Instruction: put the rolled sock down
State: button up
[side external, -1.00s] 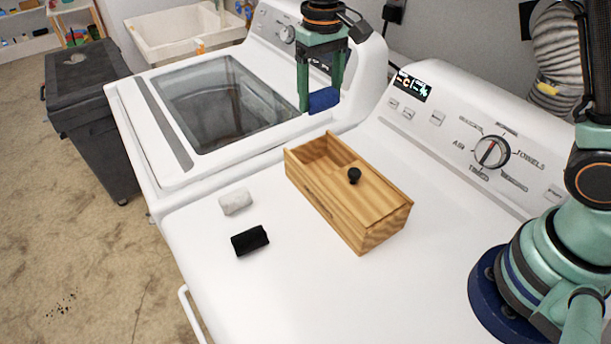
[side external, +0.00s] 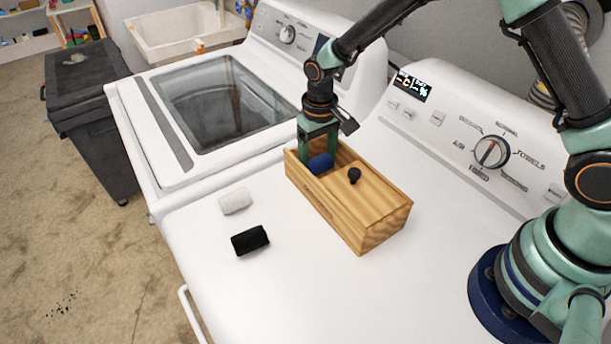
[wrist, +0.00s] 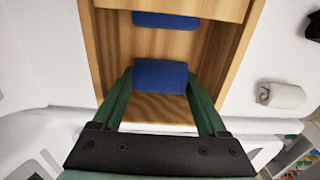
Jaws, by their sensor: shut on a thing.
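My gripper (side external: 318,158) points down into the open end of the wooden box (side external: 340,212). It is shut on a blue rolled sock (side external: 320,164), which also shows between the fingers in the wrist view (wrist: 160,76). The sock is inside the box's walls, near the floor; I cannot tell whether it touches the floor. A second blue thing (wrist: 166,20) lies in the box by the lid edge in the wrist view, partly hidden. A wooden lid (side external: 372,190) with a black knob (side external: 354,175) covers the other end of the box.
A white rolled sock (side external: 236,201) and a black rolled sock (side external: 250,240) lie on the white machine top (side external: 290,290) left of the box. The control panel (side external: 455,135) rises behind. The top in front of the box is clear.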

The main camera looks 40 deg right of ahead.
aim_at(319, 157)
jog(key=shift+f, duration=0.3)
jog(key=o, duration=1)
notch_tip(319, 157, up, 13)
jog(key=shift+s+d+r+t, duration=0.95)
jog(key=shift+s+d+r, duration=0.8)
jog(key=shift+s, duration=0.85)
jog(key=shift+s+d+r+t, duration=0.9)
jog(key=shift+s+d+r, duration=0.85)
jog(key=shift+s, duration=0.9)
jog(key=shift+s+d+r+t, duration=0.95)
jog(key=shift+s+d+r, duration=0.8)
jog(key=shift+s, duration=0.85)
jog(key=shift+r, duration=0.1)
